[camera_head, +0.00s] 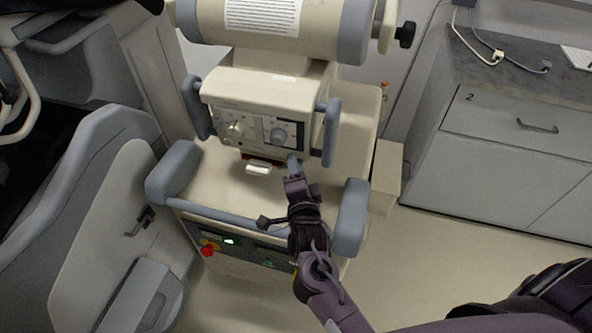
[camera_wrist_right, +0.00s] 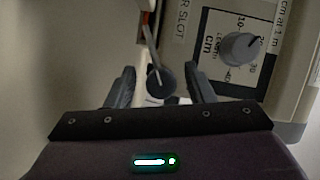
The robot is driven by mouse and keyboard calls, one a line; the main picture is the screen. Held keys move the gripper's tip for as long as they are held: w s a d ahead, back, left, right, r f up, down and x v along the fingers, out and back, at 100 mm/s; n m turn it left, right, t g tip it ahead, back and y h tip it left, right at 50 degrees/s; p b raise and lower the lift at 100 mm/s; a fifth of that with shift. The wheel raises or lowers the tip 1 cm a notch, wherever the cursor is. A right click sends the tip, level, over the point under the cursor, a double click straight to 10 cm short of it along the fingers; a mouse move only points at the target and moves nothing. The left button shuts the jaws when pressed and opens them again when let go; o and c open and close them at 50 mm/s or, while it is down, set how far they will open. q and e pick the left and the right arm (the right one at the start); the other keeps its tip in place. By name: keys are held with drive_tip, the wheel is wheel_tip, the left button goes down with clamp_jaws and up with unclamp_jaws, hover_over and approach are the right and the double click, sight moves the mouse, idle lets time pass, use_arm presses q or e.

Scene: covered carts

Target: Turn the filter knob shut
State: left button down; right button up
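A round dark knob (camera_wrist_right: 160,82) with a thin grey lever shows in the wrist view, beside a label partly reading "R SLOT". It lies between the two fingers of my right gripper (camera_wrist_right: 160,88), which are open with a gap on each side. In the head view my right gripper (camera_head: 293,168) is at the lower right of the control panel (camera_head: 258,130) and hides what is right behind it. A grey dial knob (camera_wrist_right: 240,48) on a cm scale is right of the fingers; it also shows in the head view (camera_head: 279,135). My left gripper is not in view.
Grey side handles (camera_head: 332,132) flank the panel close to the gripper. A white handle (camera_head: 258,169) sits under a dark red slot. A grey bumper (camera_head: 350,215) and the cart's front bar (camera_head: 225,215) surround my forearm. A drawer cabinet (camera_head: 510,125) stands right.

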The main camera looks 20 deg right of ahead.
drive_tip(key=p+v, duration=0.3)
drive_tip(key=v, duration=0.4)
drive_tip(key=shift+s, duration=0.4)
idle(0.4)
